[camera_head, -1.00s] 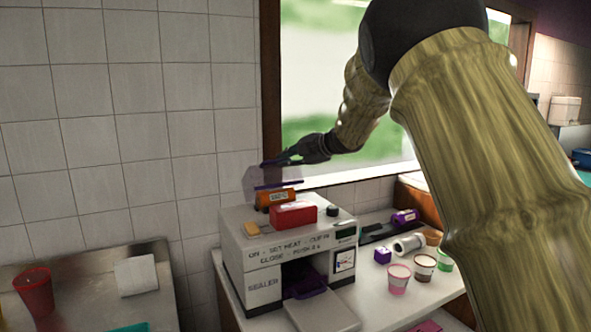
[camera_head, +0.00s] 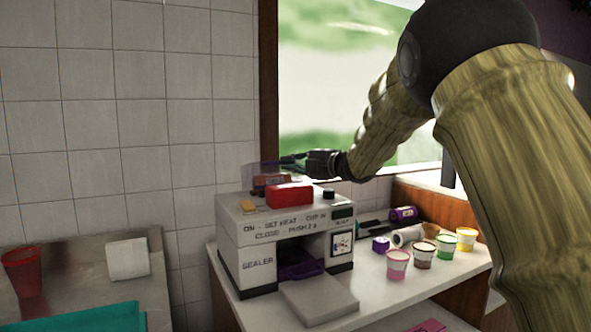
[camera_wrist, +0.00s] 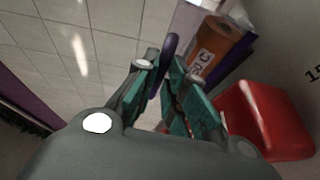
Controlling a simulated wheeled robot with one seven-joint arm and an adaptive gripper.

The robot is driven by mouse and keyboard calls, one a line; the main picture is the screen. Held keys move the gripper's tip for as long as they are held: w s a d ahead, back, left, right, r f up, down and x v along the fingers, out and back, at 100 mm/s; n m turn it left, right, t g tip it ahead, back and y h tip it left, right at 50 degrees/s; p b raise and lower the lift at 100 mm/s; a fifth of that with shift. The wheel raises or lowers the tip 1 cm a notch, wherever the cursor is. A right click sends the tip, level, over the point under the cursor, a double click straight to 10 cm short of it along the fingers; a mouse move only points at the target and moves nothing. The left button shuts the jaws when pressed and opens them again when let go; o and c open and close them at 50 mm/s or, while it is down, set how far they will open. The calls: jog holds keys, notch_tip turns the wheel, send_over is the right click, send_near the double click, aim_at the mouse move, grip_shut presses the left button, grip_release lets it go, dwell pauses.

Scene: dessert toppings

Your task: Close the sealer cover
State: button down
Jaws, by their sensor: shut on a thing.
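The white sealer (camera_head: 260,228) stands on the counter. On its top are a red block (camera_head: 290,194) and, behind it, an orange roll (camera_head: 272,180) under a see-through purple cover (camera_head: 254,174). My gripper (camera_head: 287,161) is at the cover's upper edge, just above and behind the red block. In the wrist view my gripper (camera_wrist: 163,80) has its fingers on both sides of a dark purple bar (camera_wrist: 169,45), part of the cover, and is shut on it. The orange roll (camera_wrist: 212,48) and red block (camera_wrist: 262,120) are right of the fingers. The exact contact is partly hidden.
A metal table (camera_head: 75,280) with a red cup (camera_head: 22,270) is at the left. The tiled wall and window are close behind the sealer.

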jog(key=shift+s+d+f+b, duration=0.1)
jog(key=shift+s+f+b, duration=0.2)
jog(key=shift+f+b, duration=0.25)
jog(key=shift+s+f+b, duration=0.25)
jog(key=shift+f+b, duration=0.15)
jog(key=shift+b, duration=0.1)
jog(key=c, duration=1.5)
grip_release()
jog(key=shift+f, duration=0.1)
jog(key=shift+s+d, duration=0.35)
jog(key=shift+d, duration=0.05)
jog(key=v, duration=1.1)
